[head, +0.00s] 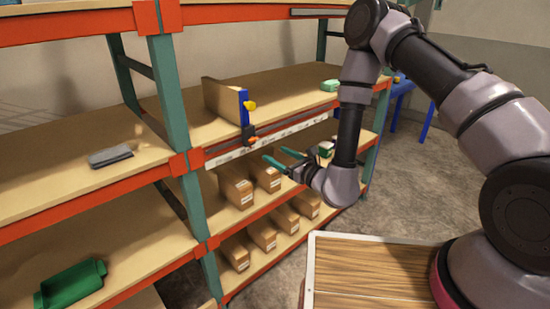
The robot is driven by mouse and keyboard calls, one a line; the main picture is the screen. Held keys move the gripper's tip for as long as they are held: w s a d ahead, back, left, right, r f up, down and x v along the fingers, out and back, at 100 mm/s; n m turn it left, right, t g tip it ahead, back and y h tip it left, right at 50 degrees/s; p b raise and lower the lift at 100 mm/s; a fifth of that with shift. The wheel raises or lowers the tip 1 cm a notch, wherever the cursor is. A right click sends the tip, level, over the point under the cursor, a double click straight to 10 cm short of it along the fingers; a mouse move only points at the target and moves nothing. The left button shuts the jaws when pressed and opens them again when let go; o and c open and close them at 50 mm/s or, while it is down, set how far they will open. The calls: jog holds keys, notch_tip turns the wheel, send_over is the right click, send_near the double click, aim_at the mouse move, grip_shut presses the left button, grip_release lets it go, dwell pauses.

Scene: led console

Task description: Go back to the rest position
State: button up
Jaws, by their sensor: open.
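My gripper (277,157) has teal fingers and is open and empty. It points left, in front of the shelf rack's lower bay of cardboard boxes. My arm reaches in from the right and bends down to the gripper. A blue and brown upright panel (224,101) stands on the middle shelf, with a yellow knob (250,105) and an orange and black part (251,138) on its front edge. The gripper is to the right of and below this panel, apart from it in the picture.
The rack has green posts (168,90) and orange beams (90,190). A grey item (110,156) and a green object (72,284) lie on left shelves. Several boxes (236,187) fill lower shelves. My wooden-topped base is at bottom right. Floor (400,190) is clear; a blue-legged table (402,90) stands behind.

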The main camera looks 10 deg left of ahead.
jog(key=s+r+n+g+y, duration=0.3)
jog(key=r+n+g, duration=0.2)
jog(key=r, duration=0.6)
jog(key=s+r+n+g+y, duration=0.2)
jog(key=r+n+g, duration=0.35)
jog(key=r, duration=0.55)
jog(key=s+d+r+n+g+h, duration=0.4)
jog(key=s+d+r+n+g, duration=0.1)
jog(key=s+d+r+n, duration=0.25)
jog(key=s+d+r+n+t+h, duration=0.1)
jog(key=d+t+h, duration=0.4)
jog(key=d, duration=0.8)
jog(key=s+d+r+n+t+h, duration=0.2)
jog(key=s+d+r+t+h, duration=0.2)
jog(key=d, duration=1)
jog(key=r+t+h, duration=0.2)
jog(key=h, duration=0.2)
jog(key=shift+d, duration=0.2)
